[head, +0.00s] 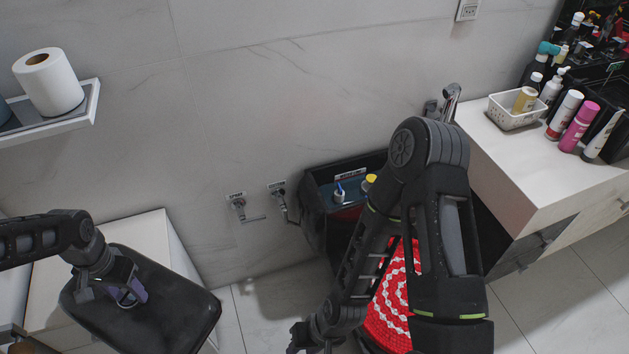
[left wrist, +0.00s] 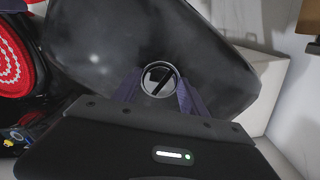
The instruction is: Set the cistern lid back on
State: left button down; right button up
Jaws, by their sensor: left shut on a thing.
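The black cistern lid (head: 172,318) is a wide rounded slab at the lower left, over a white cabinet; I cannot tell if it touches the cabinet. My left gripper (head: 132,295) is shut on the lid at its round silver-rimmed button (left wrist: 160,79), which sits between the fingers in the left wrist view. The lid (left wrist: 130,35) fills much of that view. The black cistern (head: 313,218) stands open against the wall, with blue, white and yellow parts inside. My right arm hides its right part. My right gripper (head: 312,340) is at the bottom edge, its jaws unclear.
A red and white patterned cover (head: 388,318) lies in front of the cistern, partly behind my right arm. The white cabinet (head: 150,235) is at left, below a shelf (head: 90,108) with a paper roll. A counter (head: 540,165) with bottles stands right. Wall valves (head: 240,207) are left of the cistern.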

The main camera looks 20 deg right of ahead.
pick_arm(q)
jog(key=shift+w, duration=0.1)
dwell(0.3)
jog(key=w+d+r+n, duration=0.4)
jog(key=w+d+r, duration=0.2)
jog(key=r, duration=0.5)
jog(key=shift+w+d+r, duration=0.25)
jog(key=shift+w+d, duration=0.1)
jog(key=shift+d, duration=0.3)
